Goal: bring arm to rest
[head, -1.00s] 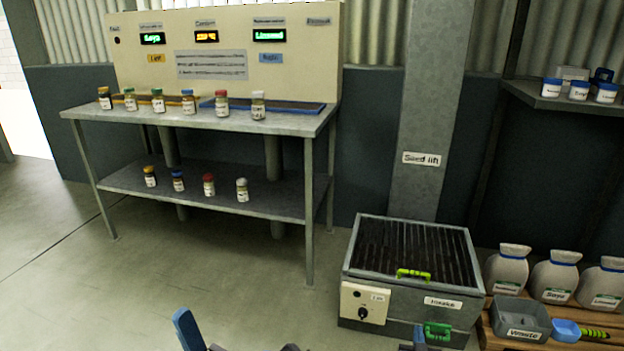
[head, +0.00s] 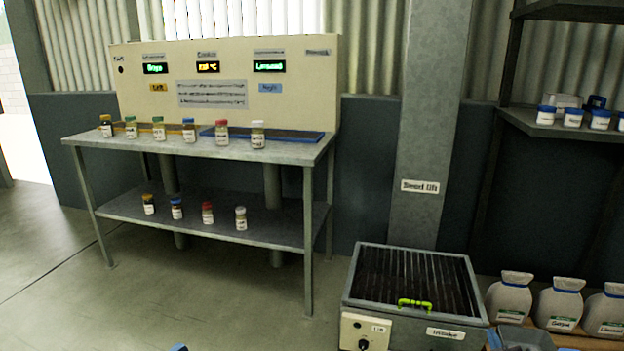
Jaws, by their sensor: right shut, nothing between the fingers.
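Only a small blue tip of my right gripper (head: 179,347) shows at the bottom edge of the head view, left of the middle. It is shut, with nothing held in the part that shows. The rest of that gripper and its arm are below the picture. My left gripper is not in view.
A grey table (head: 210,151) with several jars on two levels stands at the left under a cream panel (head: 225,60). A grilled intake box (head: 415,285) with a green handle stands at the lower right. Sacks (head: 557,304) stand beside it. The floor (head: 190,300) in front is clear.

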